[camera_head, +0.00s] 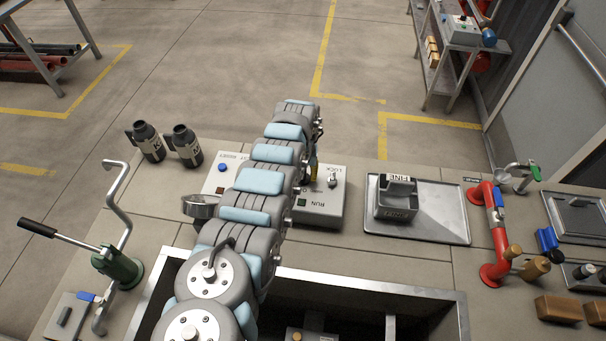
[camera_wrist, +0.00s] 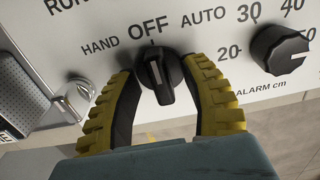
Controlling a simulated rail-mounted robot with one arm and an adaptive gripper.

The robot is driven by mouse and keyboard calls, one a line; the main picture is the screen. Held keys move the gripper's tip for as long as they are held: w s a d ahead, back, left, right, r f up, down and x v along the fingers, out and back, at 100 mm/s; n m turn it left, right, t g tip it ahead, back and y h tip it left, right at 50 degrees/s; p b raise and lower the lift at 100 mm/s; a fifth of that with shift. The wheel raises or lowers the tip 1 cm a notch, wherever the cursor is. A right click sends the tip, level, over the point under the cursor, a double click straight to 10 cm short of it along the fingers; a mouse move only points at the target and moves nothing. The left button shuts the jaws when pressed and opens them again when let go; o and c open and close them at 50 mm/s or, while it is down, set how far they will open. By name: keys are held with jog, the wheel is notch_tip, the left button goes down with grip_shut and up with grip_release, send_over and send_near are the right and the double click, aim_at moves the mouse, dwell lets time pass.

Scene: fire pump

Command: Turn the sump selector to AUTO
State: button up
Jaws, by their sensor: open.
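The sump selector is a black knob (camera_wrist: 160,76) on a pale panel (camera_wrist: 211,38) in the wrist view. HAND is printed to its left, OFF above it and AUTO to its upper right. Its raised bar and pale mark point at OFF. My gripper (camera_wrist: 160,100) has its two yellow-ribbed fingers open, one on each side of the knob. I cannot tell whether either finger touches it. In the head view my arm covers part of a grey control box (camera_head: 325,209), and the selector does not show there.
A second black knob (camera_wrist: 279,50) with a number scale, marked ALARM cm, sits right of the selector. A round metal part (camera_wrist: 80,90) is at left. In the head view a metal tray (camera_head: 442,212) and red pipe (camera_head: 498,232) stand right of the box, and two dark flasks (camera_head: 184,146) stand left.

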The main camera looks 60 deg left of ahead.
grip_shut()
dwell(0.3)
jog(key=m+p, duration=0.1)
jog(key=m, duration=0.4)
jog(key=shift+m, duration=0.4)
jog(key=m, duration=0.6)
jog(key=shift+f+p, duration=0.1)
jog(key=shift+p, duration=0.25)
grip_release()
